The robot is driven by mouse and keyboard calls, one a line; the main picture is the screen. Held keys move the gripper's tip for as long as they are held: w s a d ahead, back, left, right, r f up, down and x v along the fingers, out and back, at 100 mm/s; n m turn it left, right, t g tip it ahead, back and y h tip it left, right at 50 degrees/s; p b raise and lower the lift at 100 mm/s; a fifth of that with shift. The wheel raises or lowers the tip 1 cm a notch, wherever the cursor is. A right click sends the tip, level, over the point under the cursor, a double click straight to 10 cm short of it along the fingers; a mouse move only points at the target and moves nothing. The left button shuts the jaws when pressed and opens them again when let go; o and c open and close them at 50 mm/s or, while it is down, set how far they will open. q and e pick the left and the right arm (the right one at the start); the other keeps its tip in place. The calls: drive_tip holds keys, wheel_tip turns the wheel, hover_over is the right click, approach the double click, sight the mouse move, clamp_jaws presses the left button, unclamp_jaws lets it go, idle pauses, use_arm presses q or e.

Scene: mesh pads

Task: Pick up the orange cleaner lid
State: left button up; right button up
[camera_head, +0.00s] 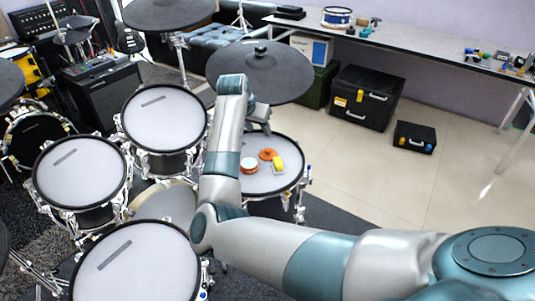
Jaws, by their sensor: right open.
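An orange round lid (267,154) lies on the white drum pad (270,184) right of my forearm. A small round orange container with a pale top (249,165) stands on the same pad, in front and left of the lid. A yellow block-like item (278,164) lies in front and right of the lid. My right gripper (264,128) is open above the far edge of this pad, behind the lid and apart from it. Its fingers are small and partly hidden by the wrist. My left gripper is not in view.
A dark cymbal pad (260,72) hangs close behind my right wrist. Other drum pads (164,117) stand to the left of my arm. Black cases (366,97) sit on the floor under a long table (425,58). The tiled floor at right is mostly clear.

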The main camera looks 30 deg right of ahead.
approach(268, 149)
drive_tip(key=d+f, duration=0.1)
drive_tip(key=d, duration=0.1)
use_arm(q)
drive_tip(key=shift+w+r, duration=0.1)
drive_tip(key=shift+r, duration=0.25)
use_arm(e)
drive_tip(key=shift+w+f, duration=0.4)
drive_tip(key=shift+f, duration=0.1)
drive_tip(key=x, duration=0.4)
drive_tip(key=shift+a+f, duration=0.25)
drive_tip(key=shift+a, duration=0.1)
drive_tip(key=shift+d+f, duration=0.1)
drive_tip(key=shift+f, duration=0.15)
drive_tip(key=shift+w+d+f, duration=0.1)
drive_tip(key=shift+w+f, duration=0.05)
drive_tip(key=shift+f, duration=0.1)
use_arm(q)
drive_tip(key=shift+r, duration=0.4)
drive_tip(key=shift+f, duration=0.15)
